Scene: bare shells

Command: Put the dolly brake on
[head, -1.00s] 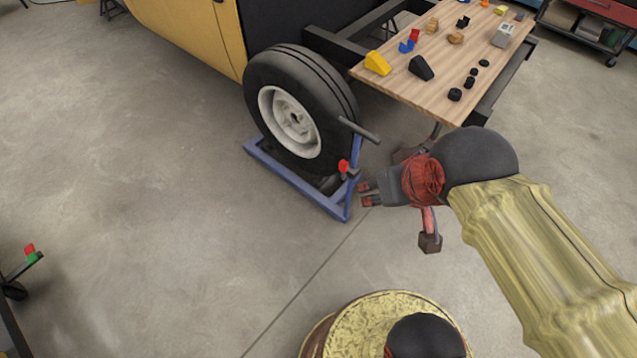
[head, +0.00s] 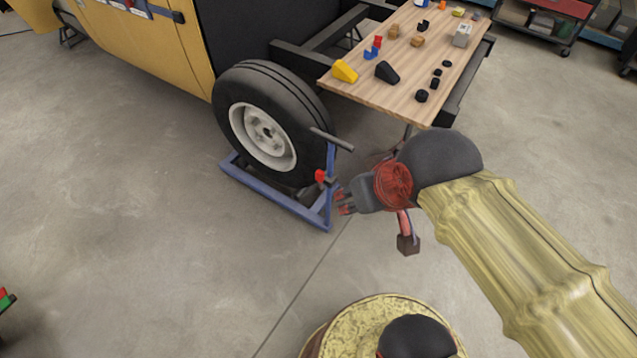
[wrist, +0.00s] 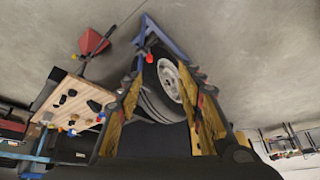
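The blue wheel dolly (head: 275,195) sits on the floor around the lower part of a black tyre with a pale rim (head: 263,136). A blue post with a dark handle (head: 331,140) rises at its right corner. A red-ended part (head: 320,176), which may be the brake, is low by that post. My gripper (head: 344,202) is just right of and below it, apart from it and empty. The wrist view shows the fingers spread (wrist: 165,105), with the dolly (wrist: 165,38), the red part (wrist: 149,58) and the wheel (wrist: 170,80) beyond.
The yellow vehicle body (head: 160,40) is behind the wheel. The floor left and in front of the dolly is clear.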

